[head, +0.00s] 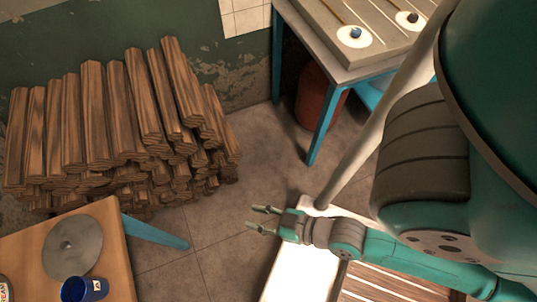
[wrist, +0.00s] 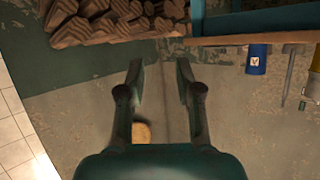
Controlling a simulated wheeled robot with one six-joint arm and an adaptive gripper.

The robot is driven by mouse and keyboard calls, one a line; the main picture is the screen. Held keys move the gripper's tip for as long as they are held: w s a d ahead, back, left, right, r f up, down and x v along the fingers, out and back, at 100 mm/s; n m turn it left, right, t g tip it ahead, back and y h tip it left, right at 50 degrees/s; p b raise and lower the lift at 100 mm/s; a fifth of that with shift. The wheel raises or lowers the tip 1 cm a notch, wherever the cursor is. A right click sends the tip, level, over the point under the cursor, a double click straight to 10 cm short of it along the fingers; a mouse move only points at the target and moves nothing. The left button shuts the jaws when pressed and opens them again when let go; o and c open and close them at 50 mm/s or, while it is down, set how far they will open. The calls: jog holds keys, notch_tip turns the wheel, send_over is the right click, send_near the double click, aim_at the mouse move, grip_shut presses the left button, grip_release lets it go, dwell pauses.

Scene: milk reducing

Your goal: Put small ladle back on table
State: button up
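My gripper (head: 257,217) is open and empty, reaching left over the floor in the head view. Its two spread fingers also show in the wrist view (wrist: 160,82), with nothing between them. I cannot make out a small ladle in either view. A wooden table (head: 28,252) stands at the lower left of the head view, left of and apart from my gripper. It holds a round grey disc (head: 72,247) and a blue mug (head: 85,289). The wrist view shows a blue mug (wrist: 258,59) and a thin grey tool-like thing (wrist: 289,76) that I cannot identify.
A large stack of split logs (head: 120,120) lies at the upper left. A table with blue legs (head: 322,128) stands at the upper right, with a reddish container (head: 318,92) under it. Bare tiled floor (head: 215,225) lies between the logs and my gripper.

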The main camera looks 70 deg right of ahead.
jog(key=s+d+r+t+h, duration=0.1)
jog(key=s+r, duration=0.5)
jog(key=r, duration=0.1)
jog(key=shift+s+d+r, duration=0.2)
jog(key=shift+d+r, duration=0.05)
jog(key=shift+d, duration=0.15)
